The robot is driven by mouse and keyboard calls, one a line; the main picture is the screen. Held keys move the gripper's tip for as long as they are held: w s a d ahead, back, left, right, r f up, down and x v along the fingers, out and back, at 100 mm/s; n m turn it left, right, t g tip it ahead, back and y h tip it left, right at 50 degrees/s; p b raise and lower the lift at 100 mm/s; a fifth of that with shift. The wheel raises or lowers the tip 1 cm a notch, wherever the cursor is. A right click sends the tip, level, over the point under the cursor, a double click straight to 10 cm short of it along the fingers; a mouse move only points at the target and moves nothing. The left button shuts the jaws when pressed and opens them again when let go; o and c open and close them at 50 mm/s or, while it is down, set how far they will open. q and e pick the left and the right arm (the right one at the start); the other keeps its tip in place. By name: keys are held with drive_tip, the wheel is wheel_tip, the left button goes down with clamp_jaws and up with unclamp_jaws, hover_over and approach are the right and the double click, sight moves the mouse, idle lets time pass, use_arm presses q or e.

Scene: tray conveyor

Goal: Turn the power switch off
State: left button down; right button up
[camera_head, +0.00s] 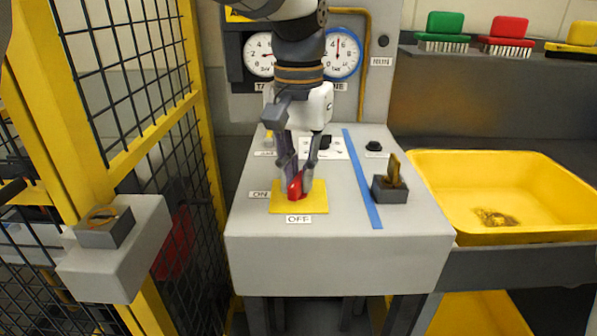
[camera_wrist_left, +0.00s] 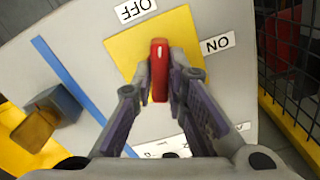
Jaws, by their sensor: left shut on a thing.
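The power switch is a red handle (camera_head: 295,187) on a yellow square plate (camera_head: 318,203) on top of the grey console. The ON label (camera_head: 259,194) is left of the plate and the OFF label (camera_head: 299,219) is at its front edge. My left gripper (camera_head: 301,189) reaches down from above, its fingers on either side of the handle and shut on it. In the left wrist view the red handle (camera_wrist_left: 159,60) shows between the fingers (camera_wrist_left: 165,82), its free end towards the side with the OFF label (camera_wrist_left: 136,10). The fingers hide part of the handle. My right gripper is not in view.
A blue stripe (camera_head: 362,180) and a dark box with a brass-coloured flap (camera_head: 392,187) are right of the switch. Dials (camera_head: 341,54) stand behind. A yellow fence (camera_head: 150,135) is at the left, a yellow tray (camera_head: 480,160) at the right.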

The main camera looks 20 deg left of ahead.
sight(299, 178)
use_arm(q)
drive_tip(key=shift+n, duration=2.2)
drive_tip(key=c, duration=1.6)
unclamp_jaws()
wheel_tip(299, 178, up, 12)
